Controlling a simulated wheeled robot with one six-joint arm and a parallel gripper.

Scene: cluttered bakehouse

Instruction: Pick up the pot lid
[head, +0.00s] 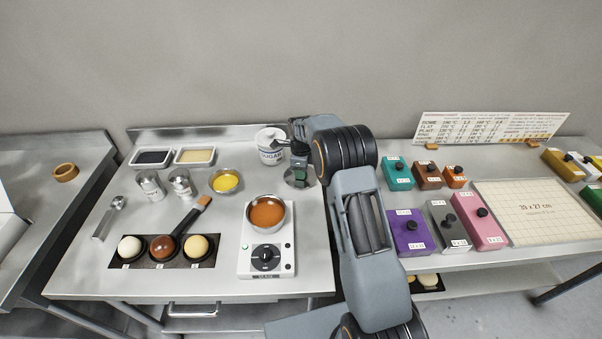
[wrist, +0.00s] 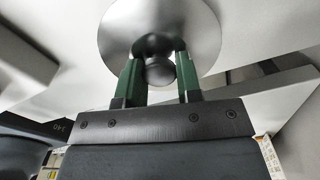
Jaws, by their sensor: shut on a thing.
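The pot lid is a round, shiny metal disc with a dark round knob. In the wrist view the lid (wrist: 203,30) fills the top middle, and its knob sits between the green fingers of my gripper (wrist: 158,70), which is shut on it. In the head view the lid (head: 298,180) shows partly at the back right of the left steel table, just right of the sugar jar. My gripper (head: 288,150) is over it there, mostly hidden by my wrist. I cannot tell whether the lid touches the table.
The white sugar jar (head: 270,142) stands close left of my gripper. A metal pan of orange sauce (head: 266,213) sits on a white hotplate (head: 285,252) in front. A bowl of yellow liquid (head: 226,181) is further left. Coloured boxes (head: 397,173) stand on the right table.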

